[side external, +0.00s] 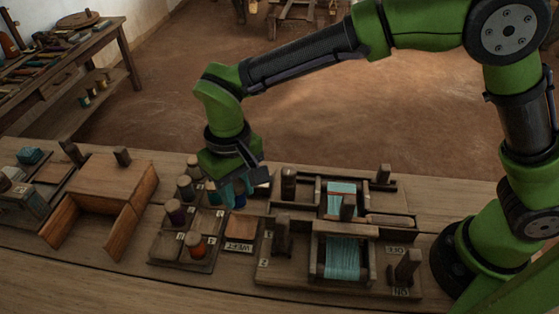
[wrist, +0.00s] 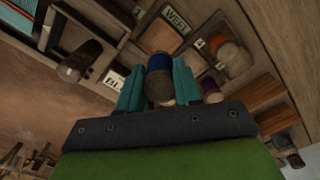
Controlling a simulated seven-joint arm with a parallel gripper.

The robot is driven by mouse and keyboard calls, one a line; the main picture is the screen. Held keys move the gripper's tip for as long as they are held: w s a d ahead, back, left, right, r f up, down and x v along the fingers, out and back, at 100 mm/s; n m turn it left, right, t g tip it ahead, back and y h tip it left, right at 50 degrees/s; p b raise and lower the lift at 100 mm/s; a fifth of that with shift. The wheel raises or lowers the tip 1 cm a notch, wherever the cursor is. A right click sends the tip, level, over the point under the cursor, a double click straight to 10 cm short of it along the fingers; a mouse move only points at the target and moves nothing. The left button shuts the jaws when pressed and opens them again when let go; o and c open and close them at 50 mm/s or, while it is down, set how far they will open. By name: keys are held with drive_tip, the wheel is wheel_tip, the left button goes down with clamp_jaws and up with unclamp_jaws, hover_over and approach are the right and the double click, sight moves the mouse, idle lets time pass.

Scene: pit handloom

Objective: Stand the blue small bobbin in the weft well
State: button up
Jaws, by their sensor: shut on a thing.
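My gripper (side external: 238,193) is shut on the blue small bobbin, with teal fingers on either side of it in the wrist view (wrist: 158,82). The blue bobbin (wrist: 160,64) has a blue wound middle and a dark grey-brown end towards the camera. In the side view the bobbin (side external: 239,202) is mostly hidden by the fingers. The weft well (side external: 241,228) is a brown square recess beside a WEFT label, just in front of the gripper there. In the wrist view the weft well (wrist: 158,36) shows just beyond the bobbin. Whether the bobbin's lower end touches anything cannot be told.
A bobbin rack with an orange-red bobbin (side external: 195,243), a purple bobbin (side external: 175,211) and other bobbins stands left of the well. The loom frame (side external: 343,255) with teal threads and upright wooden posts is at right. An open wooden box (side external: 108,183) stands further left.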

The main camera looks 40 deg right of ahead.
wheel_tip(320, 180, down, 8)
drive_tip(key=shift+f, duration=0.15)
idle(0.4)
drive_tip(key=o, duration=1)
drive_tip(key=shift+f, duration=0.15)
